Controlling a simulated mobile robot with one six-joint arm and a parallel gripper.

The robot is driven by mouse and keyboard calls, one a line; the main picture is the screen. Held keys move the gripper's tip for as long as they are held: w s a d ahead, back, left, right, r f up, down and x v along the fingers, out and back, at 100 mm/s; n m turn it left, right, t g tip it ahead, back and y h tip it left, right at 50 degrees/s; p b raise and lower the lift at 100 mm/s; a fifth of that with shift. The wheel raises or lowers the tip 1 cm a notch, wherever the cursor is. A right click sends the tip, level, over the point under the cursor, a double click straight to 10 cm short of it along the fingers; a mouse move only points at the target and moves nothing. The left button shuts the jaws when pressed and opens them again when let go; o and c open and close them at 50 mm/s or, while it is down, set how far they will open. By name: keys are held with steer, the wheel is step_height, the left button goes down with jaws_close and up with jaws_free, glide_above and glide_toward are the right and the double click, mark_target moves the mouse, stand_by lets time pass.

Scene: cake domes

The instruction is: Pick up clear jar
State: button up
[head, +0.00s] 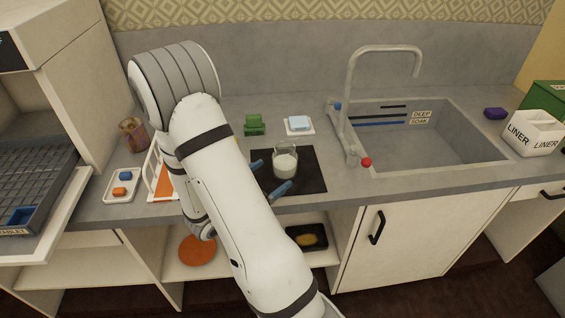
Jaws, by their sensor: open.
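The clear jar (285,161) stands upright on a black mat (312,182) on the counter, with something whitish in its lower part. My gripper (269,177) is open, its two blue fingertips apart. One fingertip shows left of the jar and the other just below it in the picture. I see no contact with the jar, and I cannot tell whether the jar is partly between the fingers. My arm hides the gripper's body and the left part of the mat.
A green block (254,125) and a white dish with a pale blue block (299,123) stand behind the mat. The sink (440,160) and its tall faucet (350,90) are to the right. A brownish jar (133,134) and a small tray (122,196) are at left.

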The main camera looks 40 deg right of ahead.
mark_target(284, 161)
steer(key=shift+w+f+n+t, duration=0.5)
steer(key=shift+w+n+t, duration=0.1)
steer(key=shift+w+d+r+p, duration=0.1)
steer(key=shift+w+d+p, duration=0.2)
steer(key=shift+d, duration=0.95)
steer(key=shift+w+d+f+p, duration=0.1)
steer(key=shift+w+d+p, duration=0.2)
steer(key=shift+d, duration=0.9)
steer(key=shift+w+d+r+p, duration=0.15)
steer(key=shift+d+p, duration=0.25)
steer(key=shift+d, duration=0.85)
steer(key=shift+c, duration=0.5)
steer(key=c, duration=1.3)
